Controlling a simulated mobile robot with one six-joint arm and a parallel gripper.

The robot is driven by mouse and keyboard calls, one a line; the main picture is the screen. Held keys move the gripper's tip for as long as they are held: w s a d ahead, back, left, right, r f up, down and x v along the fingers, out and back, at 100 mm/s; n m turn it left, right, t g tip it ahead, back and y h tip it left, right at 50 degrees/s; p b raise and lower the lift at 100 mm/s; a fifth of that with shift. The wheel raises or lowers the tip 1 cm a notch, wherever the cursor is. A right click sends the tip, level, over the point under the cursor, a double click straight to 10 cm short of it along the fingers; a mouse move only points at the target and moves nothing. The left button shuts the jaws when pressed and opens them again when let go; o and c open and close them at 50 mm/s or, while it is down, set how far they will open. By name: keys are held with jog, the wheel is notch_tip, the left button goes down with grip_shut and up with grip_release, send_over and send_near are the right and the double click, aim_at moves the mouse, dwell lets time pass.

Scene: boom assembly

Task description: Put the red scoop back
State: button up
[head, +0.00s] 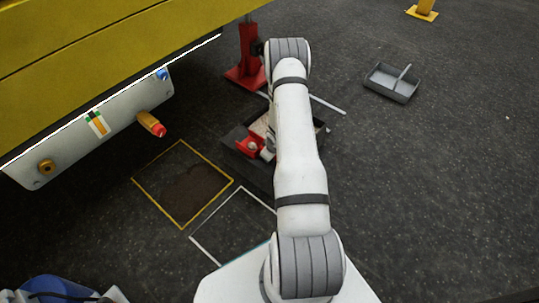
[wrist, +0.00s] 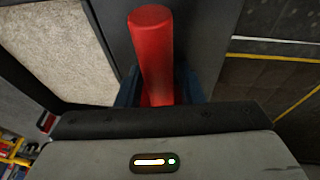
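The red scoop (head: 249,147) shows in the head view as a red shape at the dark tray (head: 237,160), left of my forearm. In the wrist view its round red handle (wrist: 152,45) points away from my gripper (wrist: 159,92). The dark blue fingers sit close on both sides of the handle, and my gripper looks shut on it. Pale granular material (wrist: 50,45) fills part of the tray, left of the handle. A dark bare part of the tray lies beneath the handle. My arm hides much of the tray and the fingers in the head view.
A yellow-framed floor square (head: 184,184) with a dark brown patch and a white-outlined square (head: 235,225) lie left of my arm. A red stand (head: 246,70) is behind the tray. A yellow boom (head: 100,40) overhangs the left. A grey divided tray (head: 391,84) stands right; floor around it is clear.

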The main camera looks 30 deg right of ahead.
jog(key=shift+o, duration=0.8)
